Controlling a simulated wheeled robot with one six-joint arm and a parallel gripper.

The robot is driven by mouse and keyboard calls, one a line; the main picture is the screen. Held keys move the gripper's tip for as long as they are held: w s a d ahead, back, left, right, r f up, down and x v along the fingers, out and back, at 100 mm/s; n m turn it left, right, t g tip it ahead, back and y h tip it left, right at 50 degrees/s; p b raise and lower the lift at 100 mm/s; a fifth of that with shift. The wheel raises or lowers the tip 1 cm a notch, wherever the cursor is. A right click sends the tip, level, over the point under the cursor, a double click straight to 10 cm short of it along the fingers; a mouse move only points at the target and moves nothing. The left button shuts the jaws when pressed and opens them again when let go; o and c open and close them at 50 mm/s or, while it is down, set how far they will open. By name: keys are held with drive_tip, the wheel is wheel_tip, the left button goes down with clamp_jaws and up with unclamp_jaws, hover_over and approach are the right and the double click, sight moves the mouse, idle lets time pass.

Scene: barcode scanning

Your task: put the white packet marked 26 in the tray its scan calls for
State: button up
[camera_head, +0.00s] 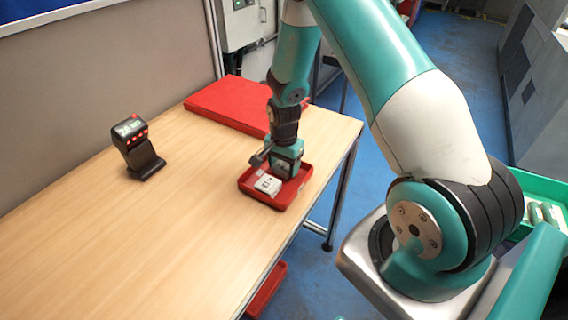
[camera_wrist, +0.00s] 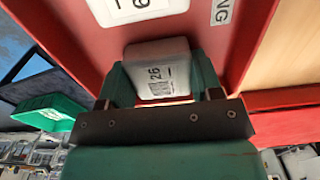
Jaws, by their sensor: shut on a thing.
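My gripper (camera_wrist: 161,62) is shut on the white packet marked 26 (camera_wrist: 158,53), whose number and barcode face the wrist camera. In the head view, my gripper (camera_head: 285,166) is low at a red tray (camera_head: 283,203) near the table's right edge. The held packet is hidden there, and I cannot tell whether it touches the tray floor. Another white packet (camera_head: 267,184) lies in this tray, just in front of my gripper; it also shows at the top of the wrist view (camera_wrist: 138,8). A tray label ending in "NG" (camera_wrist: 222,10) is partly visible.
A flat red object (camera_head: 228,101) lies at the table's back right. Another red container (camera_head: 267,288) is below the table edge. A green tray (camera_head: 540,186) holding items is at far right. The table's (camera_head: 150,240) front and middle are clear.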

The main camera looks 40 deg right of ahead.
sight(284, 164)
drive_tip(key=o, duration=1)
drive_tip(key=shift+f, duration=0.1)
drive_tip(key=shift+r, duration=0.6)
wheel_tip(284, 164, up, 10)
drive_tip(key=b, duration=0.3)
drive_tip(key=s+a+r+n, duration=0.2)
drive_tip(key=a+r+n, duration=0.2)
drive_tip(key=a+r, duration=0.25)
drive_tip(key=s+a+r+n+y, duration=0.1)
drive_tip(key=s+a+r+n, duration=0.2)
drive_tip(key=s+a+n, duration=0.2)
drive_tip(key=s+a+r+n+y, duration=0.1)
drive_tip(key=s+a+r+n, duration=0.2)
drive_tip(key=s+a+n, duration=0.2)
drive_tip(key=s+a+r+n+y, duration=0.2)
drive_tip(key=s+a+n, duration=0.3)
drive_tip(key=s, duration=0.5)
drive_tip(key=shift+s+a+r+n, duration=0.1)
drive_tip(key=shift+a+r+n, duration=0.1)
drive_tip(key=shift+r+n, duration=0.25)
drive_tip(key=shift+a+r+n, duration=0.2)
drive_tip(key=shift+n, duration=0.45)
